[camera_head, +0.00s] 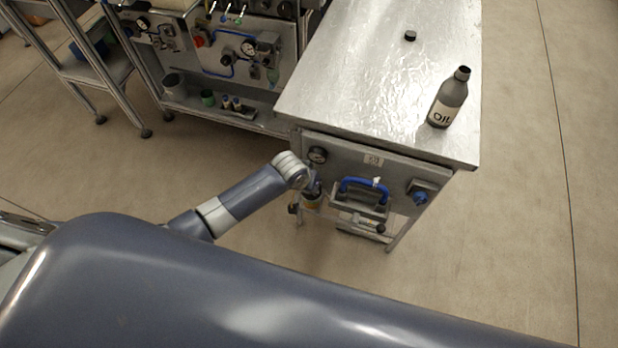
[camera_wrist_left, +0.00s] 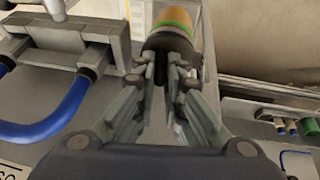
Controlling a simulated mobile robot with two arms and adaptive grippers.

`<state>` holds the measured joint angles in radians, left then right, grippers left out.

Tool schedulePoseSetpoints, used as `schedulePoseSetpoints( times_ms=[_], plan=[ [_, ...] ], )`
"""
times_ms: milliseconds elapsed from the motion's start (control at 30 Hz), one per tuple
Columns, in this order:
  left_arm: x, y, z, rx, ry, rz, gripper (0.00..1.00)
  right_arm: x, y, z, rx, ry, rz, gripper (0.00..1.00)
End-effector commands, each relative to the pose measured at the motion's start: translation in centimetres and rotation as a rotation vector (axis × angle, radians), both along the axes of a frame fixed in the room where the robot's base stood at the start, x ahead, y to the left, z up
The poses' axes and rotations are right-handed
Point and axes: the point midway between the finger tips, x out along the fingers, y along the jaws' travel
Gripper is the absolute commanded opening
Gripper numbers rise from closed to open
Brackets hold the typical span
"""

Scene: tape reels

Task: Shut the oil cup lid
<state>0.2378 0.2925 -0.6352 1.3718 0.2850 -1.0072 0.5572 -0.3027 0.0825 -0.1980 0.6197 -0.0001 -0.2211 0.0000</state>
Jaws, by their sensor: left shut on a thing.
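The oil cup (camera_head: 311,201) hangs on the front of the metal bench, below a round gauge. In the left wrist view it has an amber body (camera_wrist_left: 182,18) with a green band. A dark round lid (camera_wrist_left: 170,40) is at its near end. My left gripper (camera_wrist_left: 165,62) is shut on this lid, with its fingertips at the lid's middle. In the head view my left gripper (camera_head: 313,186) is small and partly hidden at the bench's left front. Whether the lid is fully seated cannot be told. My right gripper is not in view.
A blue handle (camera_head: 363,184) and a blue-knobbed valve (camera_head: 420,196) are on the bench front. A panel (camera_head: 225,60) stands behind left.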

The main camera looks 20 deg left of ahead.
Motion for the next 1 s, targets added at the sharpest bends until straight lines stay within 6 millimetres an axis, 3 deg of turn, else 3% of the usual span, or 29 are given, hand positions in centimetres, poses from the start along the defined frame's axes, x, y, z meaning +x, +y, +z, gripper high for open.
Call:
schedulePoseSetpoints(
  times_ms=[233,633,667,733,1000],
  plan=[
    [-0.15,-0.61,-0.49,0.122,0.0,0.0,0.0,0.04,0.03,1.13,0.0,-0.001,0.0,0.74],
    [-0.11,-0.65,-0.64,0.144,-0.004,-0.001,0.0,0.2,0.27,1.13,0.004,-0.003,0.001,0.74],
    [-0.11,-0.65,-0.64,0.144,-0.004,-0.001,0.14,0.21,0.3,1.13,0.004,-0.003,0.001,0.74],
    [-0.13,-0.65,-0.64,0.143,-0.004,-0.001,0.3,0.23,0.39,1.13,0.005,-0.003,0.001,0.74],
    [-0.07,-0.68,-0.58,0.142,-0.005,-0.001,0.3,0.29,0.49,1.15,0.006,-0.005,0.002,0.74]
  ],
)
